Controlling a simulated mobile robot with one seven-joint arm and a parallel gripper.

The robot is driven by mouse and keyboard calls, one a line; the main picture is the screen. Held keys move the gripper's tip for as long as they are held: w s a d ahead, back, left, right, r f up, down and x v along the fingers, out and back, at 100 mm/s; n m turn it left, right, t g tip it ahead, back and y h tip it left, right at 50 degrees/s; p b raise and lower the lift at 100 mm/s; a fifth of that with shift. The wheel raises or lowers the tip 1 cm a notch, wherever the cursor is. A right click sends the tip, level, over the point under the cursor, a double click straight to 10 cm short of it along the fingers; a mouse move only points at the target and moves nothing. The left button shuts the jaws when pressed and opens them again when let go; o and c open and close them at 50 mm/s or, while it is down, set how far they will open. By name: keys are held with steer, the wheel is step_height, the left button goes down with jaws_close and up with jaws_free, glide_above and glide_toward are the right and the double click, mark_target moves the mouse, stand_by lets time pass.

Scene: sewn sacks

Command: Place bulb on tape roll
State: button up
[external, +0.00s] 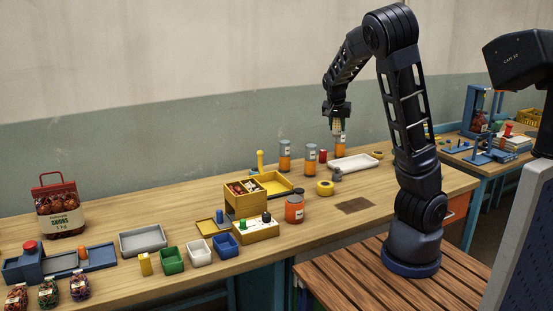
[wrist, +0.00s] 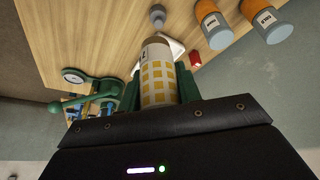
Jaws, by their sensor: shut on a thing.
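My gripper (external: 337,115) is above the far side of the wooden table in the external view. In the wrist view its green fingers (wrist: 158,90) are shut on a pale cylinder (wrist: 158,72) with a yellow grid pattern and a brownish end; I cannot tell that it is a bulb. A yellow tape roll (external: 325,188) lies flat on the table, below and left of my gripper in the external view. Another small yellow roll (external: 377,154) lies farther right. A small grey rounded piece (external: 337,174) is beside the first roll; what appears to be it shows in the wrist view (wrist: 157,14).
Orange jars (external: 285,157) and a red cylinder (external: 323,156) stand near the rolls. A white tray (external: 366,161) lies behind the first roll.

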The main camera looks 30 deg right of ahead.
steer(key=r, duration=0.1)
glide_above(326, 183)
steer(key=shift+f, duration=9.8)
steer(key=o, duration=1)
steer(key=shift+f, duration=0.1)
steer(key=v, duration=1.2)
steer(key=shift+s+d, duration=0.15)
